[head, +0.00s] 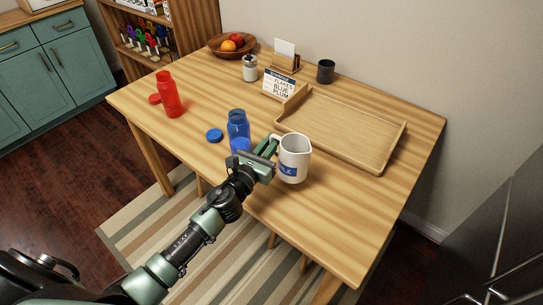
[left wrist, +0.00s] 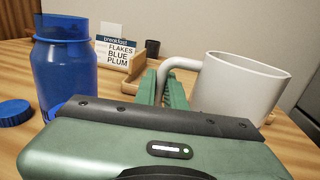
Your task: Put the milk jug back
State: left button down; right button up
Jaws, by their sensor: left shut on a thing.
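The milk jug (head: 294,160) is a white jug with a blue label, near the middle of the wooden table in the head view. It stands upright; I cannot tell whether it rests on the table or is just above it. My left gripper (head: 268,147) is at the jug's left side, shut on its handle. In the left wrist view the green fingers (left wrist: 164,88) close around the handle, and the white jug (left wrist: 238,88) fills the right side. My right gripper is not in view.
A blue bottle (head: 238,130) stands close left of my gripper, its blue cap (head: 214,135) beside it. A wooden tray (head: 345,132) lies behind the jug. A breakfast card (head: 279,84), dark cup (head: 325,71), red bottle (head: 168,95) and fruit bowl (head: 221,48) stand farther off. The table's front right is clear.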

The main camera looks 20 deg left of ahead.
pick_arm(q)
jog(key=shift+f+b, duration=0.95)
jog(key=shift+f, duration=1)
jog(key=shift+f, duration=0.15)
jog(key=c, duration=1.5)
grip_release()
